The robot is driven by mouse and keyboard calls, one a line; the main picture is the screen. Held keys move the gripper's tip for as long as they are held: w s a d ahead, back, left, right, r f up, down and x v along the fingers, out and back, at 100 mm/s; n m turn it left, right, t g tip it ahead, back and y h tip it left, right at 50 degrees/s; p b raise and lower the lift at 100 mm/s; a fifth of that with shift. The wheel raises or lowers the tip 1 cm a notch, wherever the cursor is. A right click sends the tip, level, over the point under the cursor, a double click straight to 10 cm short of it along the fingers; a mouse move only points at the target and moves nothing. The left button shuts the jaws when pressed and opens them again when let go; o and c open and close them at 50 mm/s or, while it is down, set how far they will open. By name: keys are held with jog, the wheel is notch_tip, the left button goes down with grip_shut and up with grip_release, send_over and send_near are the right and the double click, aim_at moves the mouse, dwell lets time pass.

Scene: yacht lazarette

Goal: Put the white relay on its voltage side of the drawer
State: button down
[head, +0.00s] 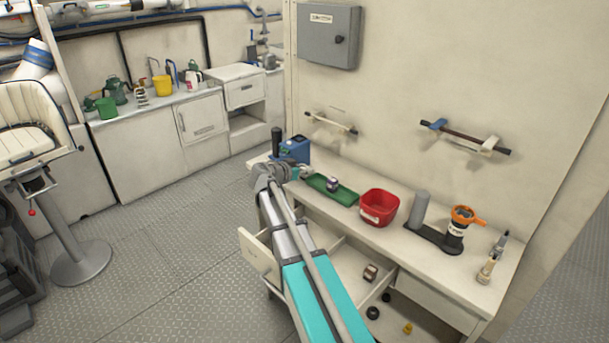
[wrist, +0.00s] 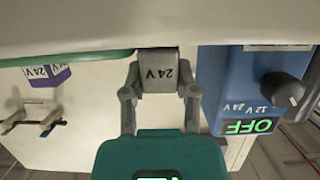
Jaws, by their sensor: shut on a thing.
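My gripper (wrist: 160,92) is shut on a pale grey-white block marked "24 V", which looks like the white relay (wrist: 157,72); the marking is upside down in the wrist view. In the head view my gripper (head: 297,173) is over the left end of the bench, by the blue tester; the held relay cannot be made out there. The tester (wrist: 225,85) has a dial marked 12 V and 24 V and a display reading OFF. The drawer (head: 340,262) is pulled open below the bench, with a divider inside, partly hidden by my arm. A relay (head: 370,272) lies in its right part.
A purple-and-white relay (head: 332,185) marked 24 V is on the green tray (head: 345,196). A red bin (head: 379,208), a grey cylinder (head: 420,208) and an orange-topped tool (head: 462,218) stand farther right on the bench. Small items lie on the open shelf below.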

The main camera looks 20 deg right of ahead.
jog(key=shift+f, duration=0.15)
jog(key=shift+f, duration=0.25)
jog(key=shift+c, duration=1.9)
grip_release()
jog(key=shift+r, duration=0.1)
jog(key=p+v, duration=0.4)
jog(key=v, duration=1)
jog(key=shift+w+r, duration=0.2)
jog(key=shift+w, duration=0.05)
